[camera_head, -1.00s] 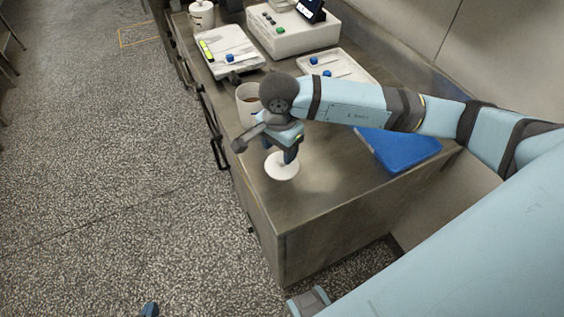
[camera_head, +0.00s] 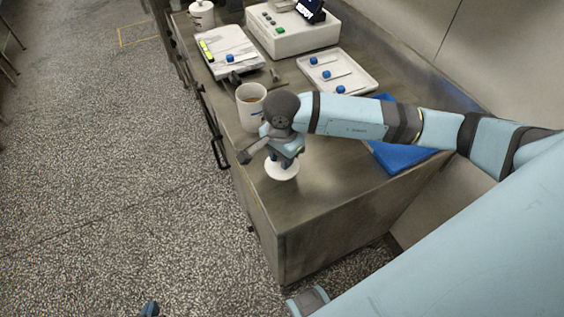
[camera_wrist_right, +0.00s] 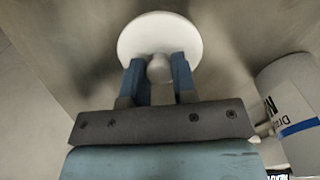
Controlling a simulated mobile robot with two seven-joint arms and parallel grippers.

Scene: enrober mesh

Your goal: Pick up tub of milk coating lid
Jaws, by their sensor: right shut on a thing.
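The white round lid (camera_head: 281,174) lies on the steel counter near its front corner, knob up. In the right wrist view the lid (camera_wrist_right: 135,38) is a white disc with a small knob. My right gripper (camera_head: 286,160) is over the lid, pointing down. In the right wrist view its two blue fingers (camera_wrist_right: 158,68) are on either side of the knob, shut on it. The white tub (camera_head: 246,106) stands open behind the gripper with brown contents; its labelled side (camera_wrist_right: 287,100) shows in the right wrist view. Of my left gripper only a blue tip (camera_head: 149,308) shows at the bottom edge.
A blue mat or tray (camera_head: 402,157) lies partly under my right arm. A white tray (camera_head: 352,84) with blue-capped items, a scale (camera_head: 226,42), a white machine (camera_head: 293,35) and another lidded tub (camera_head: 202,16) stand farther back. The counter's near end is clear.

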